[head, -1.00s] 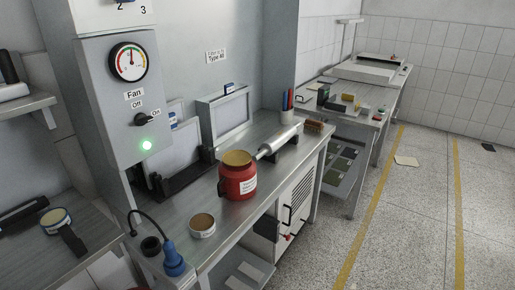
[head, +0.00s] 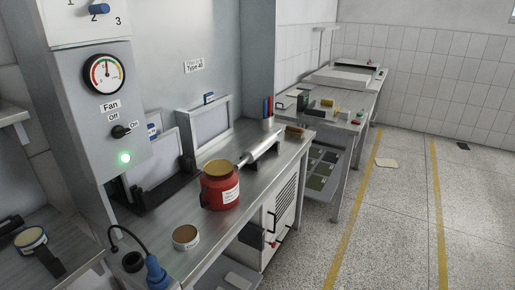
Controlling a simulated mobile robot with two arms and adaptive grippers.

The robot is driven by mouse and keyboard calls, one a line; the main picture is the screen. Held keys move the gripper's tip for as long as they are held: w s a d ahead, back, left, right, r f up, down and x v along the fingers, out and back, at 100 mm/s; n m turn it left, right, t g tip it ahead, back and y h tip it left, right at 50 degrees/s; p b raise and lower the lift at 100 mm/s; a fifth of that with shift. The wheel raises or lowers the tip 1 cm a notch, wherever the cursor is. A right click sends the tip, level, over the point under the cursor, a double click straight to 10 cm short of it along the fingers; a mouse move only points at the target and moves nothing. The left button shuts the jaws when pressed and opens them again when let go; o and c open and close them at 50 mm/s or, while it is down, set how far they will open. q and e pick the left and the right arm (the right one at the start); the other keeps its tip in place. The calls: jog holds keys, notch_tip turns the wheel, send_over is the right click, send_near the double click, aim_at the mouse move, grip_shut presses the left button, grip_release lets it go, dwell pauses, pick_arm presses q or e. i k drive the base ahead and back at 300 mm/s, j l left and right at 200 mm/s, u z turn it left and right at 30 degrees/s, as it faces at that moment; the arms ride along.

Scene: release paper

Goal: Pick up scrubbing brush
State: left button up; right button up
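A small brown block that looks like the scrubbing brush (head: 295,131) lies at the far right end of the metal bench (head: 262,176), beside a cup of coloured markers (head: 268,121). It is small in the head view, so its bristles are hard to make out. Nothing seems to cover it. Neither of my grippers is in view.
A red jar (head: 222,194), a round tin (head: 186,237), a metal roller (head: 262,144) and a blue plug with cable (head: 156,270) stand on the bench. A second table (head: 342,116) with small items stands behind. The speckled floor (head: 395,215) on the right is mostly clear.

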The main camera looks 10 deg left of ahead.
aim_at(296, 132)
jog(key=i+l+u, duration=0.2)
jog(key=i+l, duration=0.15)
jog(key=i, duration=0.2)
jog(key=i+l+u, duration=0.2)
jog(key=i+l, duration=0.2)
jog(key=i, duration=0.15)
